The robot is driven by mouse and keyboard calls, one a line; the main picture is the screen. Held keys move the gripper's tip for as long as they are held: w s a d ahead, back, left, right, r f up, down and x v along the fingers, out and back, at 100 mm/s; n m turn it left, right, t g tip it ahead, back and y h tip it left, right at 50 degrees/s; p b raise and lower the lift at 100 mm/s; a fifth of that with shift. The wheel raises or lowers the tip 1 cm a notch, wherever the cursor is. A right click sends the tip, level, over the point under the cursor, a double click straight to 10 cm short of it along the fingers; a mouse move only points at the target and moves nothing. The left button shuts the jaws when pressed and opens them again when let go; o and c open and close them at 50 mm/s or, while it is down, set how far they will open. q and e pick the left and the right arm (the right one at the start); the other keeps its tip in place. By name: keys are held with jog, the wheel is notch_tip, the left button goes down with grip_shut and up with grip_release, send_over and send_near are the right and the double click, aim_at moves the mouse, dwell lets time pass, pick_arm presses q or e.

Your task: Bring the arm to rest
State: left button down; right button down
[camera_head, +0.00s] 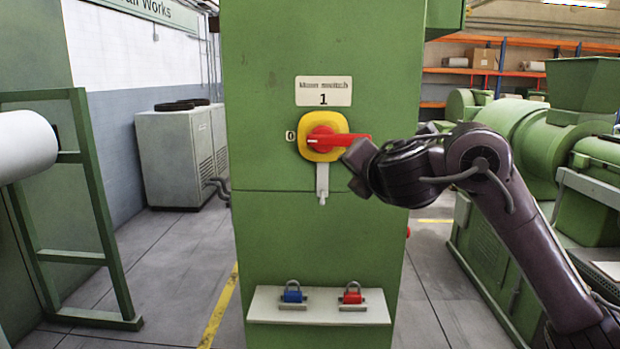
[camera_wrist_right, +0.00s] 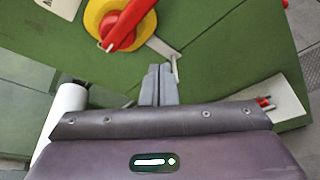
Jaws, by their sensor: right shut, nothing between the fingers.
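My right gripper (camera_head: 354,168) is in front of the green cabinet (camera_head: 265,225), at the lower right of the main switch. In the right wrist view its two fingers (camera_wrist_right: 158,85) are pressed together with nothing between them. The switch has a red handle (camera_head: 335,140) on a yellow plate (camera_head: 322,154). The handle lies horizontal, its tip pointing right, with a "0" mark to its left. In the head view the gripper overlaps the area just below the handle's tip; in the wrist view (camera_wrist_right: 125,25) the handle is apart from the fingers. My left gripper is out of view.
A grey hasp (camera_head: 322,182) hangs below the switch. A shelf (camera_head: 262,308) lower on the cabinet carries a blue padlock (camera_head: 293,295) and a red padlock (camera_head: 352,297). Green machines (camera_head: 510,130) stand at right, a green frame (camera_head: 98,200) with a white roll (camera_head: 25,145) at left.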

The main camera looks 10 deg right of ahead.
jog(key=s+a+f+m+g+y, duration=0.1)
jog(key=s+a+f+m, duration=0.15)
jog(key=f, duration=0.55)
jog(key=s+a+f+m+g, duration=0.15)
jog(key=a+f+m, duration=0.25)
jog(key=f, duration=0.4)
jog(key=s+a+f+m+g+y, duration=0.1)
jog(key=s+a+f+m, duration=0.2)
jog(key=f, duration=0.5)
jog(key=s+d+f+m+g+h, duration=0.1)
jog(key=s+d+f+m+g, duration=0.25)
jog(key=s+f+m, duration=0.65)
jog(key=s+d+f+m+g, duration=0.2)
jog(key=s+f+m+g, duration=0.3)
jog(key=s+f, duration=0.85)
notch_tip(320, 180, down, 27)
jog(key=s+g, duration=0.1)
jog(key=s, duration=0.2)
jog(key=s+d+f, duration=0.2)
jog(key=s+f, duration=0.7)
jog(key=s+d+f+g+b, duration=0.1)
jog(key=s+f, duration=0.9)
jog(key=shift+s+d+f, duration=0.2)
jog(key=shift+d+f, duration=0.05)
jog(key=shift+d, duration=0.1)
